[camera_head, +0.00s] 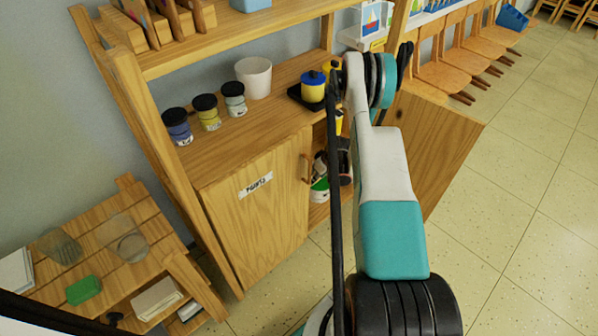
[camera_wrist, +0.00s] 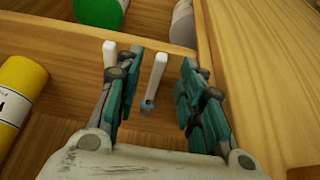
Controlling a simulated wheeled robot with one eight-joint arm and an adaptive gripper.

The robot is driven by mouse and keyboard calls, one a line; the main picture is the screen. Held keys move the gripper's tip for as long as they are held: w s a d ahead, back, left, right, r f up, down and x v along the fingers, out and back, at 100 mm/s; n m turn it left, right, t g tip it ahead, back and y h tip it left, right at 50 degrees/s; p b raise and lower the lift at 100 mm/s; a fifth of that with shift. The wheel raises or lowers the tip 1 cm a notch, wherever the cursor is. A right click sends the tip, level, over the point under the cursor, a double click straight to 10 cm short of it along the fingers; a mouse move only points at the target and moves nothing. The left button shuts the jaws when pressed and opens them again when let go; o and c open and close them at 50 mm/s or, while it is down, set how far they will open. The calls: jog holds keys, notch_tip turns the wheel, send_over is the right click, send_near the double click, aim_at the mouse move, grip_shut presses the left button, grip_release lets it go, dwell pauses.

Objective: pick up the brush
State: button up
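A small brush (camera_wrist: 155,80) with a pale handle and a bluish-grey lower end shows in the wrist view, between the two teal fingers of my gripper (camera_wrist: 157,85). The fingers are apart, with bare space on both sides of the brush, and do not appear to touch it. A second pale stick (camera_wrist: 109,54) shows beside the left finger, which partly hides it; I cannot tell what it is. In the head view my arm reaches to the wooden cabinet, and neither my gripper nor the brush can be made out there.
A yellow bottle (camera_wrist: 15,100) lies left of my gripper, and a green-topped item (camera_wrist: 101,10) is beyond it. A wooden wall (camera_wrist: 255,75) stands close on the right. In the head view, the cabinet door (camera_head: 432,150) is open; jars (camera_head: 207,112) and a white pot (camera_head: 254,77) stand on top.

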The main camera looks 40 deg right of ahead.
jog(key=x, duration=0.3)
jog(key=shift+s+b, duration=0.1)
jog(key=shift+b, duration=0.3)
jog(key=shift+r, duration=0.15)
grip_shut()
jog(key=shift+r, duration=0.15)
